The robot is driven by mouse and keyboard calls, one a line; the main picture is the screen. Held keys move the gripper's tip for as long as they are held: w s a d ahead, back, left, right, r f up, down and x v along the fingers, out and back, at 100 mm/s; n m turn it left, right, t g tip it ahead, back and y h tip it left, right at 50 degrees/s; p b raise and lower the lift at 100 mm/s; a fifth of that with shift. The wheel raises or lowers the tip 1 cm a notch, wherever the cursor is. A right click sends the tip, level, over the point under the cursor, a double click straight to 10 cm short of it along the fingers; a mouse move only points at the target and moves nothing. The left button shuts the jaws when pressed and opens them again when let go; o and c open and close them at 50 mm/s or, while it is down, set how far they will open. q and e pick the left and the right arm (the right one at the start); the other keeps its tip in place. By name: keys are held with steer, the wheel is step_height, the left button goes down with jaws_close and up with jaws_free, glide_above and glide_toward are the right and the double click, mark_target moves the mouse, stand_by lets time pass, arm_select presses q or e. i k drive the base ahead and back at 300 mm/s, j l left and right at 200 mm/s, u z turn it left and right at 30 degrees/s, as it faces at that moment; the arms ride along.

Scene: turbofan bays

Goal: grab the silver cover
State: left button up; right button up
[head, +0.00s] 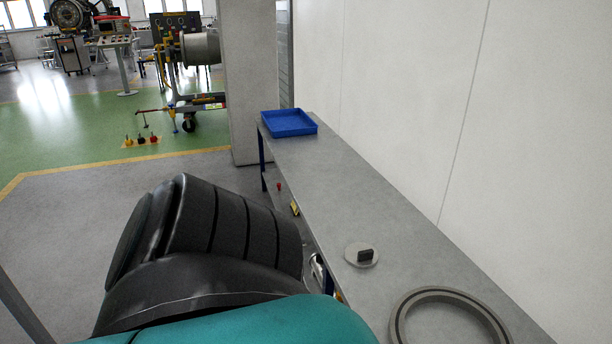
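A small round silver cover (352,261) with a dark block-like handle on top lies flat on the grey workbench (350,190), near the bench's left edge. Nothing touches it from above. A large black and teal part of my own arm fills the lower left and middle of the head view, to the left of the cover. It hides part of the bench's front side. Neither of my grippers can be made out in this view.
A large grey ring (403,309) lies on the bench at the lower right, cut off by the frame. A blue tray (289,123) stands at the bench's far end. A white wall (400,90) runs along the right side. The bench between tray and cover is clear.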

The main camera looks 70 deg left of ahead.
mark_target(361, 255)
steer(key=l+u, duration=0.15)
steer(key=u, duration=1.85)
steer(key=i+z, duration=0.15)
steer(key=z, duration=0.5)
steer(key=i+j+z, duration=0.15)
steer(key=j+z, duration=0.15)
steer(key=j, duration=0.15)
steer(key=j+z, duration=0.25)
steer(key=j, duration=0.15)
steer(key=i+j+z, duration=0.1)
steer(key=j, duration=0.5)
steer(key=i+j+z, duration=0.15)
steer(key=j, duration=0.5)
steer(key=j+z, duration=0.1)
steer(key=j, duration=1.25)
steer(key=i+j, duration=0.15)
steer(key=j, duration=0.65)
